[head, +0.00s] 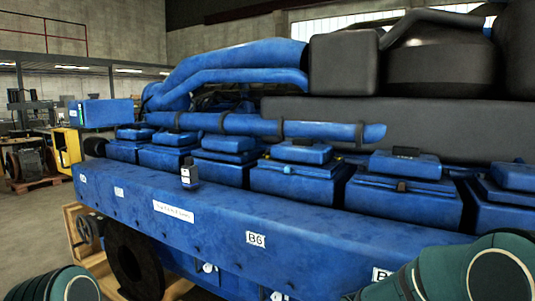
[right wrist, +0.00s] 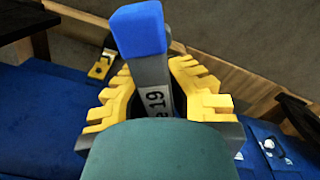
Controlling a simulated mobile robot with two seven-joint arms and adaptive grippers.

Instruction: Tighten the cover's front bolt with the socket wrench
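In the right wrist view my right gripper (right wrist: 155,95), with stepped yellow fingers, is closed around the grey handle of the socket wrench (right wrist: 153,72). The wrench has a blue end and a label ending in "e 19". Its socket end is not clearly seen. In the head view a row of blue covers runs along the engine, including one cover (head: 405,165) with a black piece on top. Which is the front bolt I cannot tell. My left gripper is out of view.
A long blue ledge (head: 220,208) with labels, one reading "B6", runs before the covers. Blue pipes (head: 235,65) and black housings (head: 343,63) rise behind. A wooden frame (head: 99,262) is at lower left.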

